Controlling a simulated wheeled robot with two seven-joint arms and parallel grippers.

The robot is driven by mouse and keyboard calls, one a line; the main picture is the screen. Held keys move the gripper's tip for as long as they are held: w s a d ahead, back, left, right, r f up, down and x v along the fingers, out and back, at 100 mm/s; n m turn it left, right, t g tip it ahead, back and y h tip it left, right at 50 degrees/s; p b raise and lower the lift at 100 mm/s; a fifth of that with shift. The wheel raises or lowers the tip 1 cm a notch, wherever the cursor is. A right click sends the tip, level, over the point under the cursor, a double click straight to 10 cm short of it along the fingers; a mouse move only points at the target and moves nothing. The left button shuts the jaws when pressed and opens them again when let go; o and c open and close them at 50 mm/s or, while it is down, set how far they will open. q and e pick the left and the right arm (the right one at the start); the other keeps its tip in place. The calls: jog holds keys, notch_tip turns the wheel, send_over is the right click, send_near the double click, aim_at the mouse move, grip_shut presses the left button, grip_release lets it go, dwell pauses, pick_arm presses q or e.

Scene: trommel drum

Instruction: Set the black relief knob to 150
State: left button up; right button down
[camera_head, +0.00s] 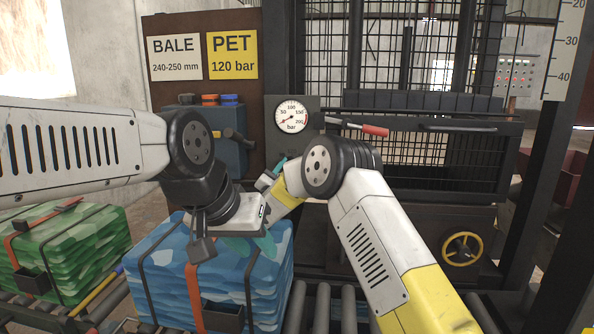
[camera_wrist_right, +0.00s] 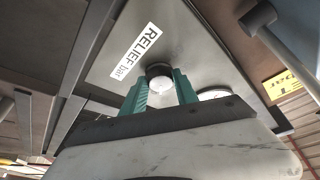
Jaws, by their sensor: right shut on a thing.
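The black relief knob (camera_wrist_right: 158,69) sits on a grey panel beside a white RELIEF label (camera_wrist_right: 137,53) in the right wrist view. The teal fingers of my right gripper (camera_wrist_right: 160,82) stand on both sides of it and are shut on it. In the head view my right gripper (camera_head: 277,170) reaches the panel below the gauge, and the knob is hidden there. The round bar gauge (camera_head: 291,115) has its needle pointing lower left, below the 50 mark. My left gripper (camera_head: 252,246) hangs over the blue bale, its teal fingers apart and nothing seen between them.
A blue strapped bale (camera_head: 182,290) and a green one (camera_head: 65,255) sit on rollers at the left. A red-handled lever (camera_head: 373,130) sticks out right of the gauge. A yellow handwheel (camera_head: 462,249) is at lower right. A PET 120 bar sign (camera_head: 233,56) hangs above.

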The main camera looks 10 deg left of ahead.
jog(key=shift+f, duration=0.15)
jog(key=c, duration=0.9)
grip_release()
jog(key=shift+c, duration=0.2)
jog(key=shift+s, duration=0.1)
jog(key=v, duration=0.7)
jog(key=shift+s+a, duration=0.15)
jog(key=shift+s, duration=0.15)
